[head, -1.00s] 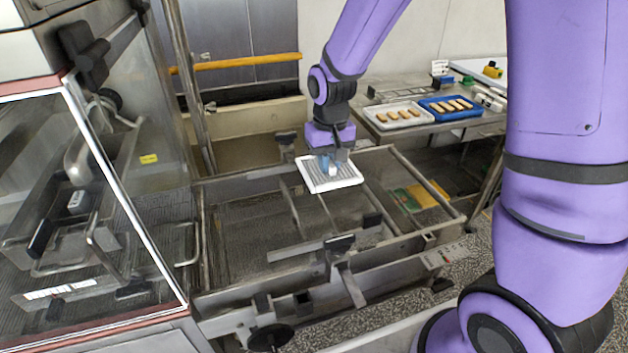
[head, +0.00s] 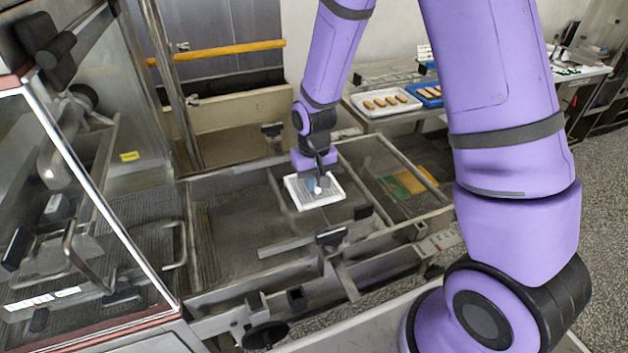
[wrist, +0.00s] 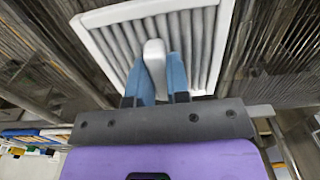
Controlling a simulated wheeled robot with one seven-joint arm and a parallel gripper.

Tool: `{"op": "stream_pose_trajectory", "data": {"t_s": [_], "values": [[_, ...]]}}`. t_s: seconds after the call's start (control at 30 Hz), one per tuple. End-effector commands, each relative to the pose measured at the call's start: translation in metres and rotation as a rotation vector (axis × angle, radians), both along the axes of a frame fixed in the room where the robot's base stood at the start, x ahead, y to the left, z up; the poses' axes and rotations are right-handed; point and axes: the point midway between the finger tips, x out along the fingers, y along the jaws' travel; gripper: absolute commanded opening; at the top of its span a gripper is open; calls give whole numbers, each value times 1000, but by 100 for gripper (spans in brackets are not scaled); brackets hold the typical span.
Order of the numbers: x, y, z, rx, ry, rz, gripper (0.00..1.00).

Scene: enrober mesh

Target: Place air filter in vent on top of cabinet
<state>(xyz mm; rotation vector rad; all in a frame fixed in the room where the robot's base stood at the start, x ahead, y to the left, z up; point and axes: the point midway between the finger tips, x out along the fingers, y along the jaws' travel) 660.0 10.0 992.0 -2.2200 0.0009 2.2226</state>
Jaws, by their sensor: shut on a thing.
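The air filter (head: 301,197) is a flat white-framed square panel with grey pleats and a white handle in its middle. My gripper (head: 320,183) is shut on that handle and holds the filter over the mesh bed of the machine. In the wrist view two blue fingertips (wrist: 157,78) press on both sides of the handle, and the filter (wrist: 112,16) fills the upper middle. Whether the filter touches anything beneath it cannot be told. I cannot make out a vent on top of a cabinet in these views.
A machine with a clear, white-edged guard (head: 95,190) stands at the left. Metal rails and black-knobbed brackets (head: 331,237) cross the mesh bed. A table behind holds a white tray (head: 361,110) and a blue tray (head: 424,103) of bars. Speckled floor shows at the right.

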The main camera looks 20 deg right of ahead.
Motion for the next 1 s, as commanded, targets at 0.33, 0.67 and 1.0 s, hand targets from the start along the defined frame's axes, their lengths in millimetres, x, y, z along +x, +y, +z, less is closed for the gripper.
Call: {"op": "stream_pose_trajectory", "data": {"t_s": [0.33,0.67,1.0], "values": [[0,0,-3,0,-1,0,0],[0,0,-5,0,-1,0,42],[1,0,9,1,-4,0,42]]}}
